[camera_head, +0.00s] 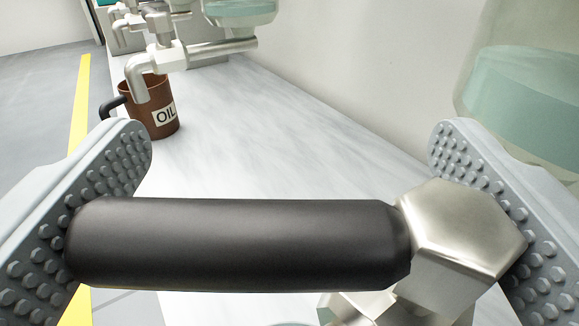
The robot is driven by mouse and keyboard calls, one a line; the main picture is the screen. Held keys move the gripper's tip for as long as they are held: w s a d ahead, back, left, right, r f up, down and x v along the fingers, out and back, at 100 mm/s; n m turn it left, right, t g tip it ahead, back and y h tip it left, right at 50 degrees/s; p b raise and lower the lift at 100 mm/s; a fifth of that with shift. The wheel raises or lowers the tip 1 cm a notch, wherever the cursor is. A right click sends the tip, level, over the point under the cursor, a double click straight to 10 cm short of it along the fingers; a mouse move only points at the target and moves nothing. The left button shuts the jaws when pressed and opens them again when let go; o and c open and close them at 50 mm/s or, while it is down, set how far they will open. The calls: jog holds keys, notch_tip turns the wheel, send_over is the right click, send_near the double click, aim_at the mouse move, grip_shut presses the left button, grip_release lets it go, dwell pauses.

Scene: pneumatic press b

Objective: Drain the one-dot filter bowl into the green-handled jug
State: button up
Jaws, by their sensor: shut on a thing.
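My gripper (285,190) is shut on a black lever handle (235,243), with one studded finger at its free end and the other against the metal hex hub (462,235) at its right. The lever lies almost level across the view. A metal fitting (365,306) shows below the hub, partly cut off. A clear filter bowl (525,105) with teal liquid stands at the right, partly hidden by the right finger. No dot mark on it is visible. No green-handled jug can be made out; a small piece of a pale rim (290,324) shows at the bottom edge.
A brown jug (160,92) marked OIL, with a black handle, stands on the pale bench (250,130) under a metal spout (137,75). Another teal-filled bowl (240,12) hangs behind. A wall bounds the right; a yellow floor line (78,110) runs left. The middle bench is clear.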

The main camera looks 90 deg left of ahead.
jog(key=shift+d+n+g, duration=0.1)
jog(key=shift+n+g, duration=0.2)
jog(key=shift+g, duration=0.1)
jog(key=o, duration=1.1)
jog(key=shift+o, duration=0.2)
jog(key=w+d, duration=0.1)
jog(key=d, duration=1.6)
jog(key=shift+d, duration=0.15)
jog(key=shift+w, duration=0.1)
